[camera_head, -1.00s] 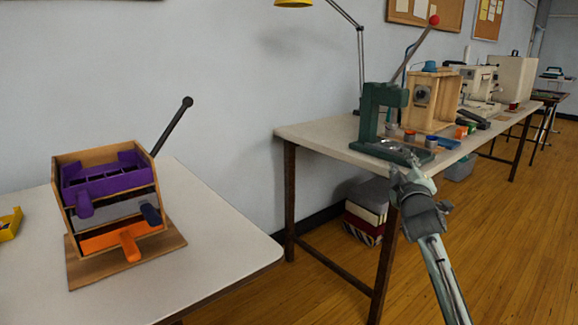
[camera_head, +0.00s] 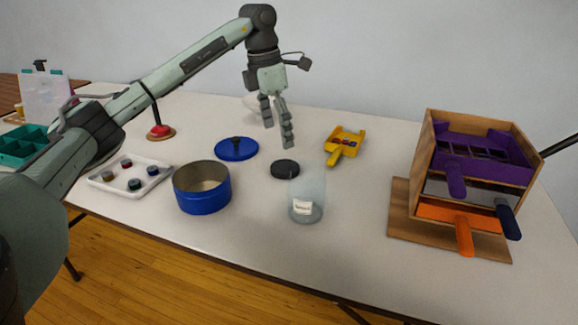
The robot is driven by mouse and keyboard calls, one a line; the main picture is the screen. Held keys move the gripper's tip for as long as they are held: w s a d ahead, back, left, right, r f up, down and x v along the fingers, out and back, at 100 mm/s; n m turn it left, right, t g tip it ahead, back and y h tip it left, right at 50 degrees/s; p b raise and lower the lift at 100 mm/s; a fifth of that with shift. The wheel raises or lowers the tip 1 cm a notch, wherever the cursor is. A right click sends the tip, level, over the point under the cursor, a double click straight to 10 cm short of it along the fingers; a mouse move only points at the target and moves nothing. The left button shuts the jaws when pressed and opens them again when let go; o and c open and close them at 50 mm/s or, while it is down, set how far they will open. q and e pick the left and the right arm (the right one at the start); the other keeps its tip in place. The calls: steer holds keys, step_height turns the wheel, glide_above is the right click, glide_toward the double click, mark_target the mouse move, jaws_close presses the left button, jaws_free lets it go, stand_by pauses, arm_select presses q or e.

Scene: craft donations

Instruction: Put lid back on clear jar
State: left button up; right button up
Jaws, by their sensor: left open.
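The clear jar (camera_head: 306,204) stands upright and open-topped near the table's front edge, with a small white label low on its side. A black round lid (camera_head: 285,169) lies flat on the table just behind and left of the jar. My left gripper (camera_head: 279,135) is open and empty, fingers pointing down, above the table behind the lid. It appears apart from both lid and jar. My right gripper is not in view.
A blue pot (camera_head: 202,187) stands left of the jar, its blue lid (camera_head: 236,149) behind it. A white tray (camera_head: 104,181) holds several small round pieces. A yellow scoop-like holder (camera_head: 345,143) and a wooden drawer unit (camera_head: 425,150) stand right. Table between jar and drawer unit is clear.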

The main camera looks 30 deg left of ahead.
mark_target(285, 166)
arm_select(q)
steer(key=shift+w+d+f, duration=0.1)
steer(key=shift+w+f, duration=0.05)
steer(key=shift+f, duration=1.15)
steer(key=f, duration=0.2)
steer(key=d+f, duration=0.1)
steer(key=f, duration=0.2)
steer(key=shift+w+f, duration=0.1)
steer(key=c, duration=0.8)
